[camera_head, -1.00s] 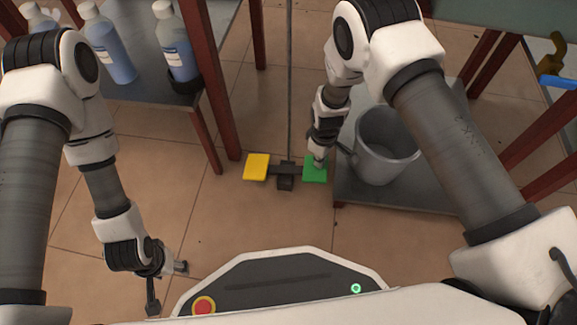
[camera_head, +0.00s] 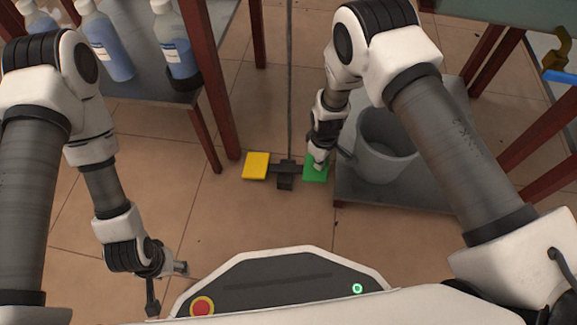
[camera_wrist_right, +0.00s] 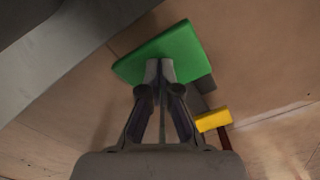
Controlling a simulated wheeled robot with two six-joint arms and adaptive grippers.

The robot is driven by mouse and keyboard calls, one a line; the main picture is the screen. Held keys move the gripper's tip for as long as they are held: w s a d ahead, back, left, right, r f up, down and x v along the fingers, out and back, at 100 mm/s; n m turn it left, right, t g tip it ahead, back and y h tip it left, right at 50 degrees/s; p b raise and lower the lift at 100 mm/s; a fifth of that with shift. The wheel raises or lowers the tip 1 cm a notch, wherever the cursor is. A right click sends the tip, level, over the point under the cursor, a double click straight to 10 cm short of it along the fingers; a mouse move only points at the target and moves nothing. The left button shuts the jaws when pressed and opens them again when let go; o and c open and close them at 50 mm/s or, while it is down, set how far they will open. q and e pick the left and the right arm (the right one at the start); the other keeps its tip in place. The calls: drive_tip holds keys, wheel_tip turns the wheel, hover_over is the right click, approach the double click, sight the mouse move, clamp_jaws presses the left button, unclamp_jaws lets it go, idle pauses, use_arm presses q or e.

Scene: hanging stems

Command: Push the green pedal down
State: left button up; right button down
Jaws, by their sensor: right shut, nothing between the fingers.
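The green pedal (camera_head: 316,174) is a flat square plate at the right end of a dark crossbar low over the floor. My right gripper (camera_head: 318,165) is shut and empty, pointing down at the green pedal. In the right wrist view, the closed fingertips (camera_wrist_right: 159,68) overlap the near edge of the green pedal (camera_wrist_right: 165,48) and look to be at or touching its face. The exact contact is hard to tell. The yellow pedal (camera_head: 256,165) is at the bar's left end. My left gripper (camera_head: 168,284) is open and empty over the floor at the lower left.
A grey bucket (camera_head: 382,150) stands on a low grey platform (camera_head: 390,200) just right of the green pedal. A thin dark rod (camera_head: 290,80) rises from the bar. A shelf with blue bottles (camera_head: 178,55) is at upper left. The floor in front is clear.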

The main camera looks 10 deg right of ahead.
drive_tip(key=shift+f+b, duration=0.9)
drive_tip(key=shift+f, duration=0.75)
wheel_tip(320, 180, up, 10)
drive_tip(key=p, duration=1.1)
drive_tip(key=shift+r, duration=0.2)
drive_tip(key=shift+f, duration=0.15)
drive_tip(key=shift+s, duration=0.1)
